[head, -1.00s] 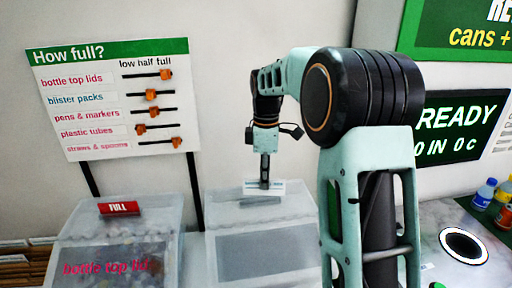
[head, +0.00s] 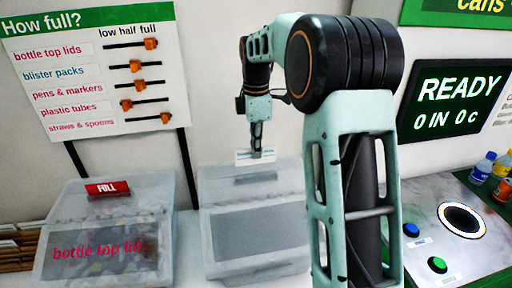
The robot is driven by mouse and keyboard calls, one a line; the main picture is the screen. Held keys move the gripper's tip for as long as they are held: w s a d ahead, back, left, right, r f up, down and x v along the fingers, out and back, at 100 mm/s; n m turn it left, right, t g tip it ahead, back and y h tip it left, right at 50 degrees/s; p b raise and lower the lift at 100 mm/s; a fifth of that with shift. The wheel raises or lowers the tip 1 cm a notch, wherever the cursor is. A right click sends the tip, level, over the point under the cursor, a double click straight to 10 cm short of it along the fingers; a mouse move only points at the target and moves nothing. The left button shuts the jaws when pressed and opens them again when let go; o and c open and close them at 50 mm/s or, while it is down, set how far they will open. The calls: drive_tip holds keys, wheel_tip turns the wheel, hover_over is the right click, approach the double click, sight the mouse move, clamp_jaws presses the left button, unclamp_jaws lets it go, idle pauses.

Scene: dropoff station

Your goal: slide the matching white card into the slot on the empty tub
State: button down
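My gripper (head: 256,148) points down above the empty tub and is shut on a small white card (head: 255,156). The card has faint dark print that is too small to read. The empty tub (head: 254,270) is translucent, with a blank grey panel on its front and a narrow grey slot (head: 255,179) near the top. The card is above the slot and appears apart from it; the exact gap is hard to judge.
A tub labelled "bottle top lids" (head: 57,268) with a red FULL tag (head: 107,188) stands at left. A "How full?" board (head: 95,75) hangs behind. At right is a counter (head: 412,212) with buttons, a round opening and bottles. Wooden trays (head: 20,250) sit far left.

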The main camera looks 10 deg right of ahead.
sight(256, 162)
drive_tip(key=shift+f+b, duration=1.5)
drive_tip(key=shift+f, duration=0.95)
drive_tip(key=shift+f+b, duration=0.4)
drive_tip(key=shift+f, duration=0.35)
drive_tip(key=c, duration=2.1)
unclamp_jaws()
wheel_tip(256, 162, up, 12)
drive_tip(key=shift+r, duration=0.1)
